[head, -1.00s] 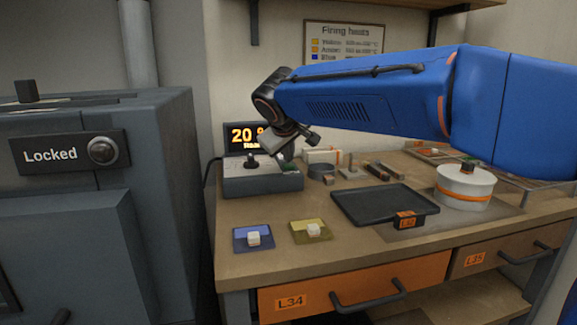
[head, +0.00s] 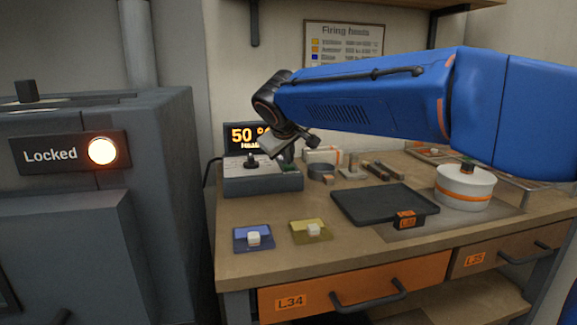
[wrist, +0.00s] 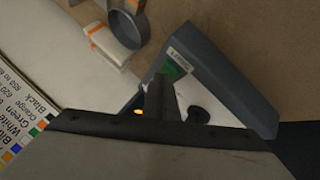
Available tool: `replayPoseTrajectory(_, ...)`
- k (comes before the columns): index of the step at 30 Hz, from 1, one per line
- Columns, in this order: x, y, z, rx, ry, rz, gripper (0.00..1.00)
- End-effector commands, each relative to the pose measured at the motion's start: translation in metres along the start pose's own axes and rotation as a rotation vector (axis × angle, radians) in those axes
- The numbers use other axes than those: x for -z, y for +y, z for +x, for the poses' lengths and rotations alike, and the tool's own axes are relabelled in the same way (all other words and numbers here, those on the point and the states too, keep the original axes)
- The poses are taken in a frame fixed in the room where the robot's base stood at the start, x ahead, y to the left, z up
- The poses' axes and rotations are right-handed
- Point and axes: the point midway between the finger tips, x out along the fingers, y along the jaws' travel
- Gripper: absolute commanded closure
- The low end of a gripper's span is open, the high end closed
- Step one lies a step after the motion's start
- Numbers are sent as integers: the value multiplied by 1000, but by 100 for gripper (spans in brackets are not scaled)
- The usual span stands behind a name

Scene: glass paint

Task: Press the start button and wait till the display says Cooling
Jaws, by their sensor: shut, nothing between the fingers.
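The control box (head: 262,183) stands at the back left of the bench, with a black knob (head: 250,161) on top. The display (head: 240,137) behind it reads 50 ° in orange, with a smaller line below that looks like "Heating", partly hidden by my gripper. My gripper (head: 286,156) is shut and empty, its tips down at the right part of the box top. In the wrist view the shut fingers (wrist: 158,84) are at the edge of the green start button (wrist: 173,69), partly covering it; contact cannot be told.
The kiln at left has a "Locked" plate with a lit round lamp (head: 102,151). The bench's front strip is clear.

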Motion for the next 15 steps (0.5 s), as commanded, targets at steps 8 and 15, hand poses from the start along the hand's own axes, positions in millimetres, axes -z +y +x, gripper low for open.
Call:
replayPoseTrajectory(8, 6, 6, -8, 0, 0, 1, 100)
replayPoseTrajectory(15, 8, 8, -11, 1, 0, 0, 100)
